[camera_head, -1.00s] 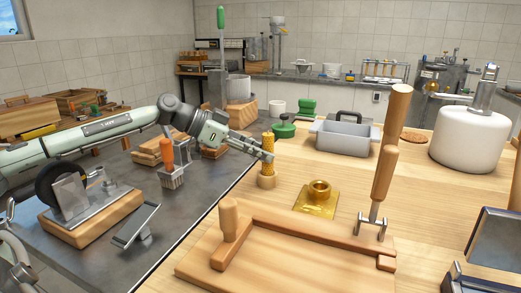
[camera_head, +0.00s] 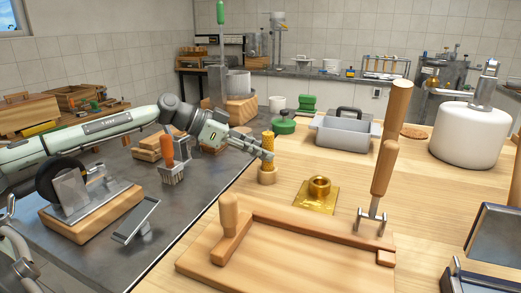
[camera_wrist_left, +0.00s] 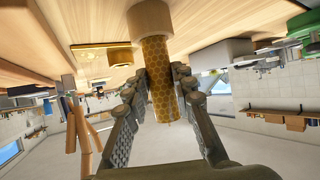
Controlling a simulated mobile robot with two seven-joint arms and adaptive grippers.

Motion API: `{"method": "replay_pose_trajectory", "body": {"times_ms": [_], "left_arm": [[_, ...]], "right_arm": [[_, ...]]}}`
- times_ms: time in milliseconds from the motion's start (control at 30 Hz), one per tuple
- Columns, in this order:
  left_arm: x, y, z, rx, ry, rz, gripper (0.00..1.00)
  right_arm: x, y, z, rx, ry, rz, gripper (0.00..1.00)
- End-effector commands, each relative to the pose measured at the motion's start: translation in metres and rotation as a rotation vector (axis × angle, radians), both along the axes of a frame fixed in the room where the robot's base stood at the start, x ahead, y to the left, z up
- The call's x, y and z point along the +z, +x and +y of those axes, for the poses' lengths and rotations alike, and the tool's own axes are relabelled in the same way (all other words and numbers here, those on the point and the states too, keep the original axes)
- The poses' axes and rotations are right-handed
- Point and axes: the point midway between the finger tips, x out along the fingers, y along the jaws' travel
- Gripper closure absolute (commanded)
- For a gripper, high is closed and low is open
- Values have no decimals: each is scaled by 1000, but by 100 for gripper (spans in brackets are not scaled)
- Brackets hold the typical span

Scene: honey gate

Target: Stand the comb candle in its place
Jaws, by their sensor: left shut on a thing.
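The comb candle (camera_head: 268,143) is a golden, honeycomb-patterned cylinder standing upright. Its lower end is at a round, pale wooden cup (camera_head: 267,176) on the wooden table. My left gripper (camera_head: 267,156) is shut on the candle just above that cup. In the left wrist view, the candle (camera_wrist_left: 161,85) lies between the two fingertips, with the wooden cup (camera_wrist_left: 149,18) at its base. I cannot tell how deep the candle sits in it. My right gripper is not in view.
A wooden board with raised edges (camera_head: 290,262) fills the front, with a wooden-handled fork (camera_head: 382,165) at its right. A grey tub (camera_head: 345,137) and green-topped items (camera_head: 283,122) stand behind. An orange-handled brush (camera_head: 168,160) is under my left arm.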

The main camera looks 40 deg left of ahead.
Motion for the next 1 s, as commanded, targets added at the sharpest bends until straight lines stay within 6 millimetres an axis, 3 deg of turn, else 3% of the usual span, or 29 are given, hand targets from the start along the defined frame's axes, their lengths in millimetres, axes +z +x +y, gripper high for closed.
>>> {"method": "replay_pose_trajectory", "body": {"times_ms": [67,100,300,500,633,867,1000], "left_arm": [[-1,0,0,0,0,0,100],[-1,0,0,0,0,0,74],[-1,0,0,0,-1,-1,51],[-1,0,0,0,0,0,51],[-1,0,0,0,0,0,35],[-1,0,0,0,0,0,34],[-1,0,0,0,0,0,17]], "right_arm": [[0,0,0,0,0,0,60],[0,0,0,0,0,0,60],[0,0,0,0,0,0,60],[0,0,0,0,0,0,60],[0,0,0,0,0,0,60],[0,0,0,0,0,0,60],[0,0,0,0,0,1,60]]}}
